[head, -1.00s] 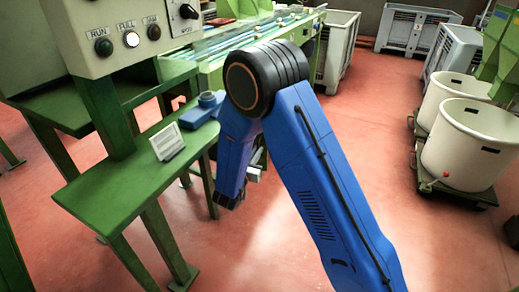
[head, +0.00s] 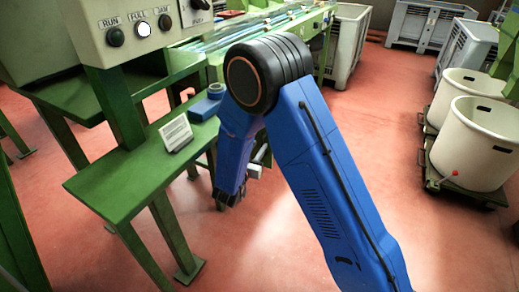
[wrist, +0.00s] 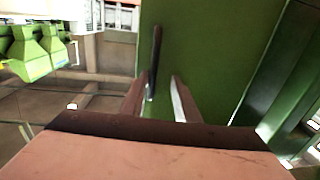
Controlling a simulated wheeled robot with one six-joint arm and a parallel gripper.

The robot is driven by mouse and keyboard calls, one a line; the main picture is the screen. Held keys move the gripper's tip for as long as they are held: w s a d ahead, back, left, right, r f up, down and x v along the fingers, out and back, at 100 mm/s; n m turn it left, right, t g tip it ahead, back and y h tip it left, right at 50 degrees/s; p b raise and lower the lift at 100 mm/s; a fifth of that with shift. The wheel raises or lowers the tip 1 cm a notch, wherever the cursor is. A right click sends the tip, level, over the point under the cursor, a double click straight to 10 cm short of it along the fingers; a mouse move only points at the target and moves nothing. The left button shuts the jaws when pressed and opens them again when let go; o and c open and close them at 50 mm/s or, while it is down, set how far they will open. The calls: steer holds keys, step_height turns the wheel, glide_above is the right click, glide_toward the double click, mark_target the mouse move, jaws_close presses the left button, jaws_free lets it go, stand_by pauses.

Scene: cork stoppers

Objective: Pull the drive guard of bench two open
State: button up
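In the wrist view a dark upright bar handle (wrist: 155,62) stands on a flat green panel (wrist: 215,50), which looks like the drive guard. My gripper (wrist: 160,92) is open and empty, with its two fingers pointing at the panel. The handle shows between the fingers in the picture, its lower end near the fingertips; I cannot tell whether they touch. In the head view my gripper (head: 229,197) hangs low beside the right end of a green bench (head: 120,188). The guard cannot be made out there.
A control box (head: 135,30) with several lamps, the middle one white, stands over the bench. A small white sign (head: 176,133) stands on it. White tubs (head: 475,145) stand on a trolley at the right. Open red floor (head: 390,120) lies between.

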steer(key=shift+d, duration=0.15)
steer(key=v, duration=1.7)
steer(key=shift+s, duration=0.25)
